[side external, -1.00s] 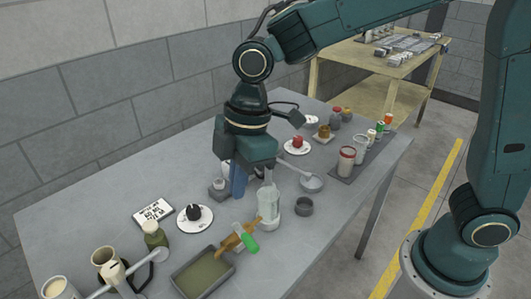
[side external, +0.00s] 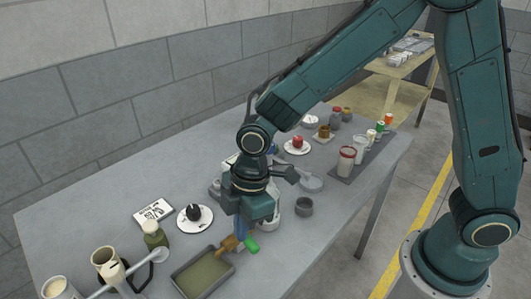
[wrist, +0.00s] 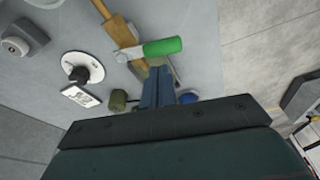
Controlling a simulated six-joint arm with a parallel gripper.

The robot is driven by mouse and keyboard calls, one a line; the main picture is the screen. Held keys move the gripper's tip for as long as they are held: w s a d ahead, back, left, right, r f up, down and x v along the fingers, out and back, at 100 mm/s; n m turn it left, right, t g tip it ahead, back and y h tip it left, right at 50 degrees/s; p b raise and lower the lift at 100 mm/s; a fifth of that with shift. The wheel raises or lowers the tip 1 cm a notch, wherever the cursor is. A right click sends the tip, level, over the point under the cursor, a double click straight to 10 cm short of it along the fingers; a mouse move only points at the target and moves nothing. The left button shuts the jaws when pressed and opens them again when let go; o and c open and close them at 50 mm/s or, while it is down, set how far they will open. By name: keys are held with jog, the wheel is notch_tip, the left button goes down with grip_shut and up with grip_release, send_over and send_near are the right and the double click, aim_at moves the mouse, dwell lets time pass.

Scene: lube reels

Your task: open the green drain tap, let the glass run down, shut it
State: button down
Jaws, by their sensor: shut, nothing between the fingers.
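The green drain tap handle (side external: 251,246) sits on a brass tap body (side external: 229,243) over the near tray. In the wrist view the green handle (wrist: 163,46) points sideways, across the line of the brass body (wrist: 121,30). My gripper (side external: 241,233) is shut and empty, pointing down right beside the handle. In the wrist view its blue fingers (wrist: 158,72) end close to the handle; I cannot tell whether they touch it. The glass is mostly hidden behind my gripper in the side view, so its level cannot be read.
A grey tray (side external: 222,276) with greenish liquid lies below the tap. A white dial with a black knob (side external: 194,214) and a printed card (side external: 153,212) are to the left. The front right tabletop is clear.

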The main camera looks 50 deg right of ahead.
jog(key=shift+s+d+f, duration=0.1)
jog(key=shift+d+f, duration=0.2)
jog(key=shift+f, duration=0.05)
jog(key=shift+d, duration=0.1)
